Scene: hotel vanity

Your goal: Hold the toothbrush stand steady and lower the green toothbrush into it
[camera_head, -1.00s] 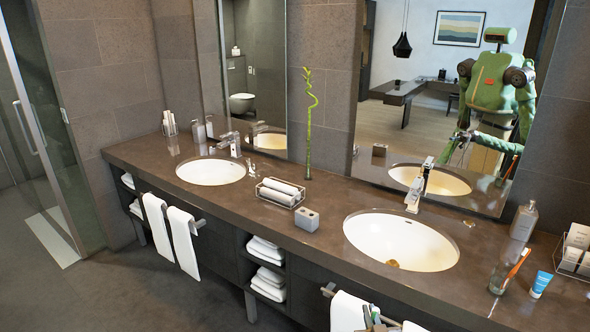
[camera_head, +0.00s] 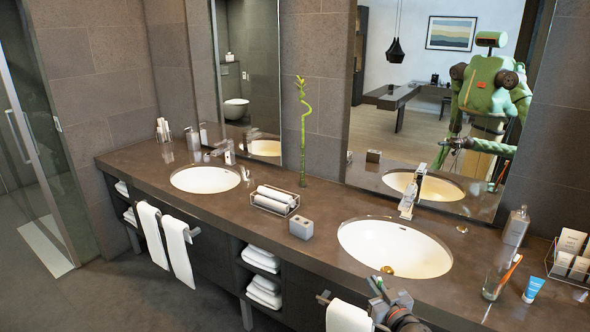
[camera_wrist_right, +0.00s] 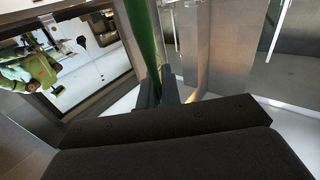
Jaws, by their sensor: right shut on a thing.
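The toothbrush stand is a small grey block (camera_head: 301,228) with dark holes in its top. It stands upright on the brown counter, left of the right basin. My right gripper (camera_head: 378,286) shows at the bottom of the head view, in front of the counter edge and well away from the stand. In the right wrist view its fingers (camera_wrist_right: 159,94) are shut on the green toothbrush (camera_wrist_right: 142,38), whose handle runs up out of the frame. The toothbrush's lower end is hidden. My left gripper is not directly in view.
The right basin (camera_head: 394,248) and its tap (camera_head: 411,197) are right of the stand. A wire basket of rolled towels (camera_head: 275,199) and a bamboo stem (camera_head: 303,140) stand behind it. A glass with an orange toothbrush (camera_head: 497,277) is far right. The counter before the stand is clear.

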